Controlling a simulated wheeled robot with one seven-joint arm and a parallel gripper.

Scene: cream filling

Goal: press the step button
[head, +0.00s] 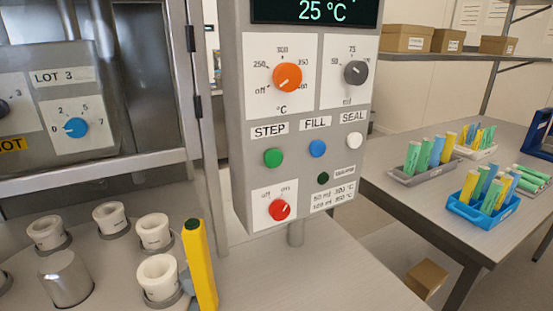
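The STEP button is a round green button (273,157) on the grey control panel (240,110), under a white label (270,130) reading STEP. A blue button (317,148) under FILL and a white button (354,140) under SEAL sit to its right. Nothing covers or touches the green button. I cannot tell from this view whether it is pressed in. My gripper is not identifiable in the head view. An upright yellow bar with a dark green top (200,265) stands at the lower middle, below and left of the panel; what it belongs to is unclear.
Several white cups (154,232) stand around a metal cylinder (66,278) at lower left. The panel also carries an orange knob (287,78), a grey knob (355,72), a red knob (279,210) and a display (315,10) showing 25 °C. Tube trays (484,214) stand right.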

